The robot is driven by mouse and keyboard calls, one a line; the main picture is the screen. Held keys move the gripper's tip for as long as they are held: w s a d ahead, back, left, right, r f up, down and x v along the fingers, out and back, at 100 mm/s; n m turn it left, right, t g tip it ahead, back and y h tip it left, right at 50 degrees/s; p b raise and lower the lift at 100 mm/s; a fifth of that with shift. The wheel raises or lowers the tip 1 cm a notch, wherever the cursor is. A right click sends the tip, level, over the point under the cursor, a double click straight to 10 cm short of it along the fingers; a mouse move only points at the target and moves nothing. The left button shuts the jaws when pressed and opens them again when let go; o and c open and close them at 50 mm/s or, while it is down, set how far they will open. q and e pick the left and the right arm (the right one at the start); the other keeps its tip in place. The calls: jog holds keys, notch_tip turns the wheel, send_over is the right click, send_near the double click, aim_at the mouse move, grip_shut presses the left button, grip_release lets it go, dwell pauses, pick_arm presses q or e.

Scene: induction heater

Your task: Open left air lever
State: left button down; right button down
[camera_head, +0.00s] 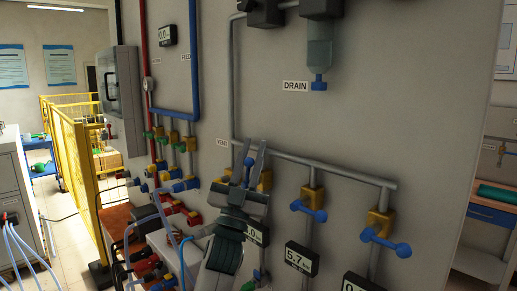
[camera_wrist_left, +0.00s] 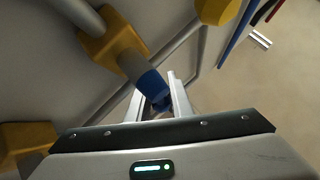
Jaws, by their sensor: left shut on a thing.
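The left air lever is a blue handle (camera_head: 249,162) at the leftmost yellow valve on the grey horizontal pipe. In the left wrist view the blue handle (camera_wrist_left: 152,86) sticks out from a yellow valve body (camera_wrist_left: 112,36). My left gripper (camera_head: 255,158) is at this handle, its fingers pointing up in the head view. In the left wrist view my left gripper (camera_wrist_left: 158,98) has one finger on each side of the handle's end, shut on it. The gripper partly hides the valve in the head view. My right gripper is not in view.
To the right on the same pipe are a middle blue lever (camera_head: 308,210) and a right blue lever (camera_head: 386,242). A pressure display (camera_head: 301,259) hangs below. A drain valve (camera_head: 319,82) is above. Red and blue pipes with several valves stand left, near a yellow fence (camera_head: 75,150).

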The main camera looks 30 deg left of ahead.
pick_arm(q)
jog(key=shift+w+a+n+g+y+p, duration=0.15)
jog(key=shift+a+n+g+y, duration=0.15)
jog(key=shift+n+y, duration=0.6)
jog(key=shift+a+n+g+y+p, duration=0.2)
jog(key=shift+n+g+y, duration=0.15)
jog(key=shift+n+y, duration=0.5)
jog(key=shift+w+a+n+g+y+p, duration=0.15)
jog(key=shift+a+n+g+y, duration=0.15)
jog(key=shift+n+y, duration=0.55)
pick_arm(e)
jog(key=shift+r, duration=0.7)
pick_arm(q)
jog(key=c, duration=1.8)
grip_release()
jog(key=shift+s+f, duration=0.1)
jog(key=shift+f, duration=0.1)
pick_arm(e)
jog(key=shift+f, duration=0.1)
